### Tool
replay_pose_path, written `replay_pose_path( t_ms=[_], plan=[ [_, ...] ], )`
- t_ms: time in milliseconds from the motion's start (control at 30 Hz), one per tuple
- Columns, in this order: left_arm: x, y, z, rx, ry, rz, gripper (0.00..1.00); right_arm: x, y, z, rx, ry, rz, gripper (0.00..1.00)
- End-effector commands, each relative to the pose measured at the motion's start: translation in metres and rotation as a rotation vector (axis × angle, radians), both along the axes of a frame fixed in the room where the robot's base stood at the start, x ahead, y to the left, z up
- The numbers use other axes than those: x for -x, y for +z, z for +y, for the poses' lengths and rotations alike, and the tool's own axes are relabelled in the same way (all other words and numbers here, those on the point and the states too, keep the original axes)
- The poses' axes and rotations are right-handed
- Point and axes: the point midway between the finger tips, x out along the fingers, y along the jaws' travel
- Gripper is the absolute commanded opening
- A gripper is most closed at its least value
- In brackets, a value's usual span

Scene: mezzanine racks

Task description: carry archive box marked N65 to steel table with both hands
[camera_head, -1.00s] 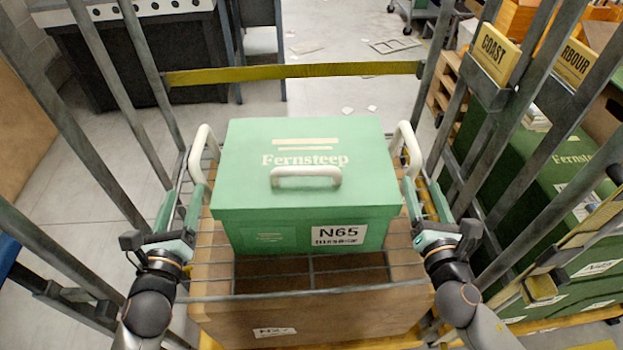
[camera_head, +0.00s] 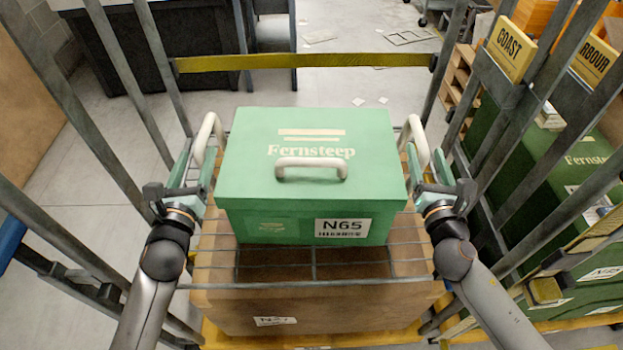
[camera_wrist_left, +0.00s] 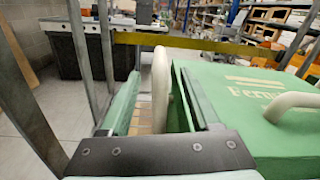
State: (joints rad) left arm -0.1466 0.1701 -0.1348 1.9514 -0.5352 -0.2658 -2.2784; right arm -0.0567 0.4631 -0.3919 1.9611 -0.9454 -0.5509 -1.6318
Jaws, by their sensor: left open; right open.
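The green archive box marked N65 (camera_head: 310,195) sits level on a wire rack shelf, above a brown carton (camera_head: 310,300). It has a pale handle on its lid and a pale loop handle on each side. My left gripper (camera_head: 200,155) is open at the left side handle (camera_head: 207,135). In the left wrist view that handle (camera_wrist_left: 160,85) stands between the two fingers, with gaps showing. My right gripper (camera_head: 427,158) is open at the right side handle (camera_head: 416,135); whether it touches is unclear. I cannot identify the steel table with certainty.
Grey cage posts rise on both sides, close to my arms. A yellow bar (camera_head: 305,61) crosses behind the box. Green boxes (camera_head: 560,175) and COAST (camera_head: 511,50) and HARBOUR signs stand right. A dark counter (camera_head: 150,50) stands back left. Floor between is mostly open.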

Motion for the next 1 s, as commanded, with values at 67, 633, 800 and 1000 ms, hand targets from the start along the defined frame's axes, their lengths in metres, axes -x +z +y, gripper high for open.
replay_pose_path(
  t_ms=[67,633,800,1000],
  plan=[
    [-0.017,0.001,-0.001,0.001,0.0,-0.002,0.63,-0.017,0.001,0.0,0.0,-0.001,-0.002,0.63],
    [-0.073,0.0,-0.002,0.002,0.0,0.0,0.63,-0.073,-0.001,-0.002,0.0,-0.001,0.001,0.63],
    [-0.073,0.0,-0.002,0.001,0.0,0.0,0.63,-0.073,0.0,-0.002,0.0,0.0,0.001,0.63],
    [-0.073,0.0,-0.002,0.001,0.0,0.0,0.46,-0.073,0.0,-0.002,0.0,0.0,0.001,0.46]
  ],
)
